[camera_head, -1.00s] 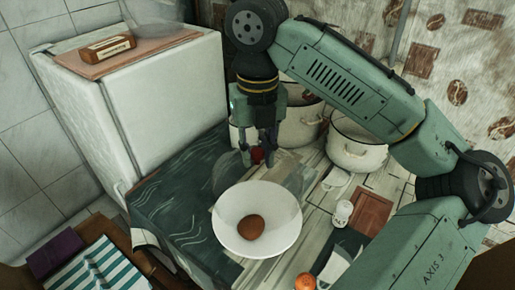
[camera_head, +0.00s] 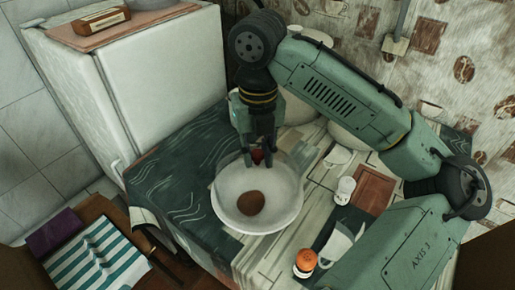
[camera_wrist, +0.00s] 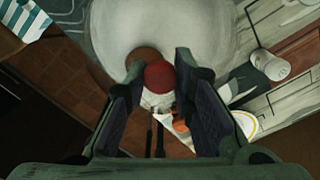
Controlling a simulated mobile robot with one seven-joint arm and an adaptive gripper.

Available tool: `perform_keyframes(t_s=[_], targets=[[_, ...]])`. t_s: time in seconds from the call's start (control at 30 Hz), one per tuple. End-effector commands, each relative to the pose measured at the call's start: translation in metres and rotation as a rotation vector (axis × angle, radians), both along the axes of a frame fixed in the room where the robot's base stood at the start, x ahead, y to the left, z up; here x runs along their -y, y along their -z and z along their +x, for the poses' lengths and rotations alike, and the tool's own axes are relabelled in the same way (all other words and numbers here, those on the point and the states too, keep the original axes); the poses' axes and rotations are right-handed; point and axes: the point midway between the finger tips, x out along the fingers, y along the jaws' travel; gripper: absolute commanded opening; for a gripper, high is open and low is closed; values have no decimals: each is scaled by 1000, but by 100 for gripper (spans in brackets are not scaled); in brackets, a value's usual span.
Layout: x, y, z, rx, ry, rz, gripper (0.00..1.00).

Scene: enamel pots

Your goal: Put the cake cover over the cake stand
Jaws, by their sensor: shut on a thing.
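The cake cover (camera_head: 231,172) is a clear, faint dome with a red knob. My gripper (camera_head: 261,160) is shut on that knob, which shows between the fingers in the wrist view (camera_wrist: 159,75). The cake stand (camera_head: 255,227) is a wide white dish on the table, with a round brown thing (camera_head: 251,203) in it. It fills the top of the wrist view (camera_wrist: 140,25). The held cover overlaps the stand in the head view, with the knob by its far edge. The dome's lower rim is hard to make out, so I cannot tell its height.
A white shaker (camera_head: 345,190) and a brown board (camera_head: 374,188) lie right of the stand. An orange-topped jar (camera_head: 305,263) and a white jug (camera_head: 340,246) stand at front right. White pots (camera_head: 297,108) stand behind my arm. A white fridge (camera_head: 165,85) stands at left.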

Motion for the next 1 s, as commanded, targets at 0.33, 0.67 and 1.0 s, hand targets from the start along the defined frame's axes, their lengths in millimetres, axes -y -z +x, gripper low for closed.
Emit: perform_keyframes(t_s=[0.33, 0.67, 1.0], targets=[[0, 1, 0, 0, 0, 0, 0], [0, 0, 0, 0, -1, 0, 0], [0, 2, 0, 0, -1, 0, 25]])
